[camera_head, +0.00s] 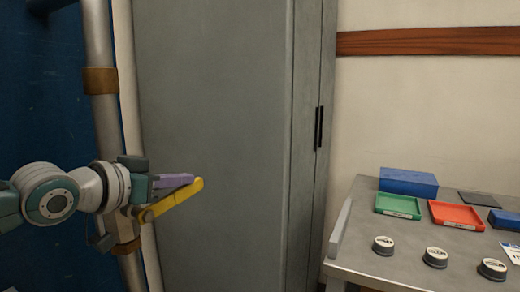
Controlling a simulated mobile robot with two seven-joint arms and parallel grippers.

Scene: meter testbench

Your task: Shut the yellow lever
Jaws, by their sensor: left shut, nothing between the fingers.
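The yellow lever (174,200) is at the lower left of the head view, in front of the grey vertical pipe (101,55). It slants up to the right from the pipe, and its free end is at the right. My left gripper (188,180) reaches in from the left with its fingers pointing right. Its purple fingers are closed together, with nothing held between them. They appear just above and behind the lever, close to its raised end. I cannot tell if they touch it. My right gripper is not in view.
A tall grey cabinet (215,90) with a dark handle stands behind the lever. At the right, a metal table (345,262) holds a green tray (398,206), a red tray (457,216), a blue box (408,181) and several round meters (436,257). Floor space is barely visible.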

